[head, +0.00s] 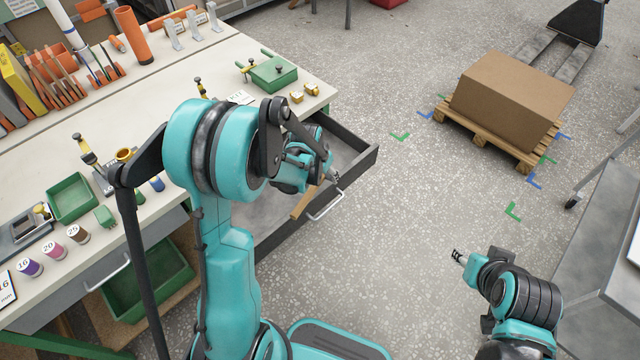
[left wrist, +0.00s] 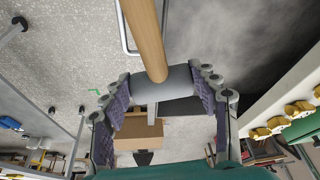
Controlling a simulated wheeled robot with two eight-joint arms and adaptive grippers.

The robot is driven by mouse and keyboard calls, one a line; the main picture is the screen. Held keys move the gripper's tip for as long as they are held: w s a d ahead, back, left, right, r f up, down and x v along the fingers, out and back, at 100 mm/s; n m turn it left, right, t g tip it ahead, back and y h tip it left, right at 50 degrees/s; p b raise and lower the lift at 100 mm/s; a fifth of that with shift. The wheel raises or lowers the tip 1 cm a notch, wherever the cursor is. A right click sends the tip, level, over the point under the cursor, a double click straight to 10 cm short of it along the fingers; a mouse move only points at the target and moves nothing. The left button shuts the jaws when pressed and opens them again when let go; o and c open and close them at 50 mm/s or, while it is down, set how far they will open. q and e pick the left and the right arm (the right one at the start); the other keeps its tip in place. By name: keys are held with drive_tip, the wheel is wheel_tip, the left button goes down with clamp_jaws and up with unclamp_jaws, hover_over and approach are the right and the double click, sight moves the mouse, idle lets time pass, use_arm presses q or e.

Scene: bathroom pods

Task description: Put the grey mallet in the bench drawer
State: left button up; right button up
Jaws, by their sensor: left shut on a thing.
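The grey mallet shows in the left wrist view, with its grey head (left wrist: 162,82) between my finger pads and its wooden handle (left wrist: 145,35) reaching up the picture. In the head view its wooden handle (head: 304,204) shows below my gripper, over the open drawer's front part; the head is mostly hidden. My left gripper (head: 322,178) is shut on the mallet head. The bench drawer (head: 348,166) is pulled out, and its grey floor shows; my arm hides part of it. My right gripper (head: 459,256) is away over the floor, too small to judge its fingers.
The bench top (head: 230,60) holds a green box (head: 273,74), yellow pieces (head: 304,92) and several tools. The drawer's bar handle (head: 326,204) sticks out in front. A cardboard box (head: 512,95) on a pallet stands farther off. The floor between is clear.

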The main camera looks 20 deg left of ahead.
use_arm(q)
drive_tip(key=w+a+f+m+h, duration=0.1)
drive_tip(key=w+a+f+m, duration=0.2)
drive_tip(key=w+a, duration=0.8)
drive_tip(key=f+b, duration=0.1)
drive_tip(key=f, duration=0.6)
drive_tip(key=shift+a+f, duration=0.15)
drive_tip(key=shift+a, duration=0.05)
wheel_tip(320, 180, down, 4)
drive_tip(key=shift+r+b, duration=0.25)
drive_tip(key=shift+b, duration=0.25)
drive_tip(key=shift+r, duration=0.1)
use_arm(e)
drive_tip(key=shift+s+d+f, duration=0.15)
drive_tip(key=shift+d+f, duration=0.35)
drive_tip(key=shift+f, duration=0.25)
drive_tip(key=shift+f, duration=0.15)
use_arm(q)
drive_tip(key=o, duration=1)
drive_tip(key=shift+f, duration=0.25)
drive_tip(key=o, duration=0.4)
drive_tip(key=shift+r, duration=0.1)
